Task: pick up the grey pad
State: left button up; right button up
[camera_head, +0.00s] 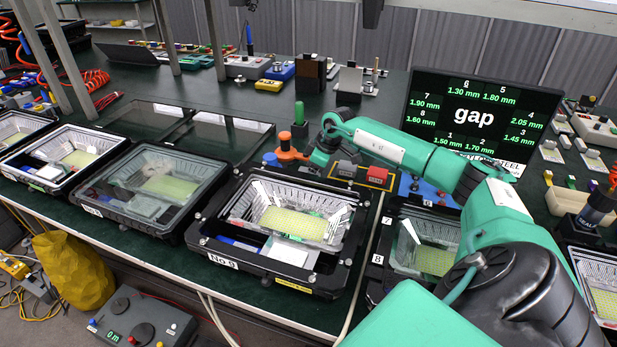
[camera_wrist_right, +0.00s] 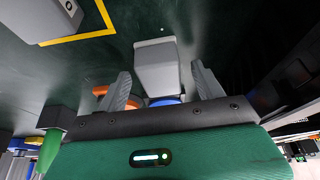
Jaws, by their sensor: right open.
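A plain grey block, which I take to be the grey pad (camera_wrist_right: 158,68), shows in the right wrist view between the fingers of my right gripper (camera_wrist_right: 164,90). The gripper is open. One finger is on each side of the block, with a visible gap. In the head view my right gripper (camera_head: 318,155) reaches down at the back edge of housing No 9, and the arm comes in from the right. The block cannot be made out there; the gripper seems to hide it. My left gripper is not in view.
Orange (camera_head: 289,152), green (camera_head: 299,114) and blue (camera_head: 270,159) pieces stand close left of the gripper. A grey box (camera_head: 345,169) and a red box (camera_head: 377,176) sit by yellow marking to its right. The housing (camera_head: 215,243) is in front; a gap display (camera_head: 474,115) stands behind.

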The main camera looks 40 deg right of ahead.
jog(key=shift+w+a+f, duration=0.1)
jog(key=shift+f, duration=0.25)
jog(key=c, duration=1)
jog(key=shift+c, duration=0.4)
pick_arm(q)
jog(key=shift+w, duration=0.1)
pick_arm(e)
jog(key=shift+r, duration=0.1)
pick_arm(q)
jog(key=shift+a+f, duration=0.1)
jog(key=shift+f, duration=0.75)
pick_arm(e)
notch_tip(320, 180, up, 20)
